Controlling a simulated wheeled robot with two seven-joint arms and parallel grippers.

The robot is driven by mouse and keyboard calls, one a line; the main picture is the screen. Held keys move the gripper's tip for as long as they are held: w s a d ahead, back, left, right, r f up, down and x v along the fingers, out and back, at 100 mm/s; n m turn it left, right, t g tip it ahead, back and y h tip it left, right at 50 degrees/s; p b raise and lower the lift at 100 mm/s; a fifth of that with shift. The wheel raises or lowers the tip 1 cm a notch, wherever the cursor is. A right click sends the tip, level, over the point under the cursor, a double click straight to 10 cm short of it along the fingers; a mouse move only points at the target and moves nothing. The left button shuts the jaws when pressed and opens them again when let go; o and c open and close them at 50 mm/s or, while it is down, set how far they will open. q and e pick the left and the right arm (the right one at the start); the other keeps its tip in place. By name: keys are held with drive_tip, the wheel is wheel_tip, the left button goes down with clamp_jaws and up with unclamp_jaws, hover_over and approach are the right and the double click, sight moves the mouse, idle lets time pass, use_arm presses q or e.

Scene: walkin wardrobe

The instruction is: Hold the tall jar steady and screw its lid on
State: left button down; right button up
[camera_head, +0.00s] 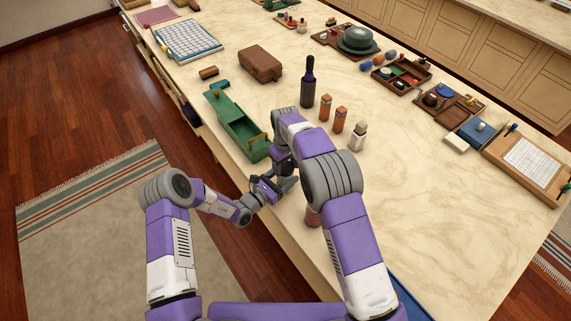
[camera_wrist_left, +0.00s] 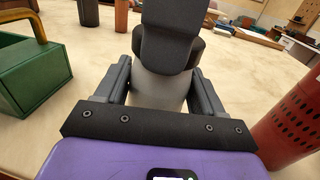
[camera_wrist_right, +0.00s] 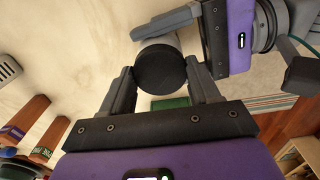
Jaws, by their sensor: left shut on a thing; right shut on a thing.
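The tall jar shows as a pale grey cylinder (camera_wrist_left: 155,92) in the left wrist view, standing on the counter between the fingers of my left gripper (camera_wrist_left: 160,82), which is shut on it. The black round lid (camera_wrist_right: 160,68) is seen from above in the right wrist view, over the jar's top. My right gripper (camera_wrist_right: 160,78) is shut on the lid, one finger on each side. My left gripper also shows there, at the upper right. In the head view my arms hide the jar and lid. The seating of the lid's thread cannot be seen.
A green open caddy (camera_head: 240,125) stands just left of my grippers. A red perforated cylinder (camera_wrist_left: 292,125) stands close on the right. A dark bottle (camera_head: 308,88), two orange-brown bottles (camera_head: 325,108) and a pale one (camera_head: 357,137) stand beyond. The counter's right middle is clear.

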drive_tip(key=shift+c, duration=0.5)
drive_tip(key=o, duration=1.2)
drive_tip(key=shift+o, duration=0.2)
wheel_tip(320, 180, up, 12)
use_arm(q)
drive_tip(key=shift+c, duration=0.2)
unclamp_jaws()
